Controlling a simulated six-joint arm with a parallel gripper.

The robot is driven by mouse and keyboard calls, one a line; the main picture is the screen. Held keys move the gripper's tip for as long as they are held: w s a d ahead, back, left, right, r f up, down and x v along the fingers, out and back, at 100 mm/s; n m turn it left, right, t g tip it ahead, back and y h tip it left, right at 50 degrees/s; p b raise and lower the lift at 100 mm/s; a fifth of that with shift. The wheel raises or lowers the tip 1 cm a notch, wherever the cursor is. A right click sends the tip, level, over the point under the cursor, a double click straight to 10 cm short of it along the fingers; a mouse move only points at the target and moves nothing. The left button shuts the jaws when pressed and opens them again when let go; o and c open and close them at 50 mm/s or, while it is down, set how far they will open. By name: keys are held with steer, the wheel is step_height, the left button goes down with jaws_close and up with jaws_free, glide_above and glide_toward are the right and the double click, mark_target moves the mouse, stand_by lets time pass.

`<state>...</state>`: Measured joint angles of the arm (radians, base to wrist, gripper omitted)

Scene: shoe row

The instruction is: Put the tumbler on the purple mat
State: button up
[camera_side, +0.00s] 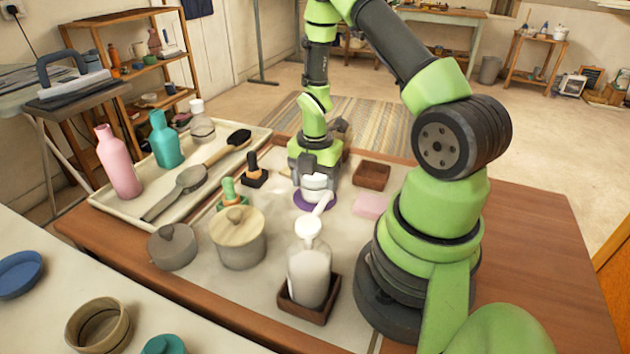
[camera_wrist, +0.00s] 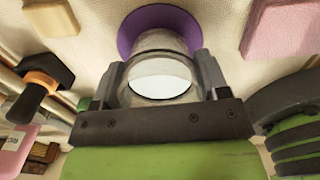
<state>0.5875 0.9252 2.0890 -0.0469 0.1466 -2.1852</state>
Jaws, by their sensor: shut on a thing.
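A clear, pale tumbler (camera_wrist: 160,88) is held between the two fingers of my gripper (camera_wrist: 160,72) in the wrist view. In the side view the tumbler (camera_side: 315,187) shows small and whitish below my gripper (camera_side: 316,176), seemingly upright. The round purple mat (camera_wrist: 130,35) shows behind the tumbler's far end in the wrist view. In the side view the purple mat (camera_side: 301,201) shows around the tumbler's lower part, which hides some of it. The tumbler is over the mat; I cannot tell whether it touches it.
A dark-handled stamp (camera_side: 254,172) and a green-topped piece (camera_side: 230,192) stand left. A white bottle (camera_side: 310,273) and lidded pots (camera_side: 238,240) stand in front. A long tray (camera_side: 120,207) holds bottles and brushes.

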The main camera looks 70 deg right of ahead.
steer(key=shift+f, duration=0.2)
steer(key=o, duration=1)
step_height(320, 180, up, 12)
steer(key=a+r+m+t, duration=0.3)
steer(key=a+r+m, duration=0.6)
steer(key=r+m, duration=0.15)
steer(key=s+a+r+m+t, duration=0.1)
steer(key=s+a+r+m, duration=0.1)
steer(key=a+m, duration=0.1)
steer(key=s+a+r+m+t+y, duration=0.1)
steer(key=s+a+r+m, duration=0.1)
steer(key=s+a+m, duration=0.1)
steer(key=s+a+r+m+t+y, duration=0.1)
steer(key=s+a+r+m+t, duration=0.1)
steer(key=m, duration=0.3)
steer(key=shift+s+a+r+m, duration=0.25)
steer(key=shift+s+a+r, duration=0.15)
steer(key=shift+s, duration=0.2)
